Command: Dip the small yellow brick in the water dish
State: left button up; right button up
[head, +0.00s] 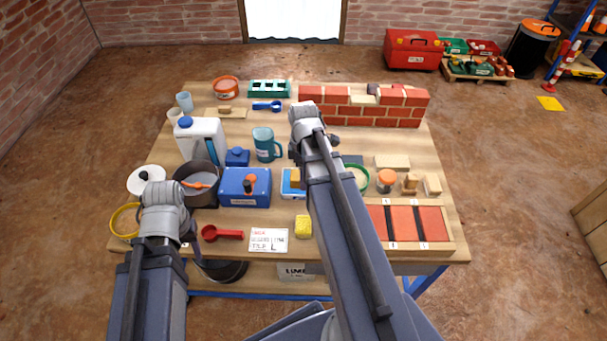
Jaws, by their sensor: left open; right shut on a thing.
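The small yellow brick (295,178) shows just left of my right forearm, over a blue-and-white square item (286,188). My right gripper (294,154) is mostly hidden behind its own wrist and forearm. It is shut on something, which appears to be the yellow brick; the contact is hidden. A round green-rimmed item (362,177), partly behind the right arm, may be the water dish; I cannot see water in it. My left gripper (188,234) is open, largely hidden by its arm, at the table's front left beside the red scoop (222,233).
A red brick wall (365,112) stands behind. A yellow sponge (303,226), label card (268,240) and red tile tray (446,246) line the front.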

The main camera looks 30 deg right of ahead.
jog(key=shift+f+b, duration=0.6)
dwell(0.5)
dwell(0.5)
jog(key=o, duration=1.4)
jog(key=shift+r, duration=0.15)
notch_tip(320, 180, up, 8)
jog(key=p, duration=0.8)
jog(key=shift+f, duration=0.2)
jog(key=shift+a, duration=0.15)
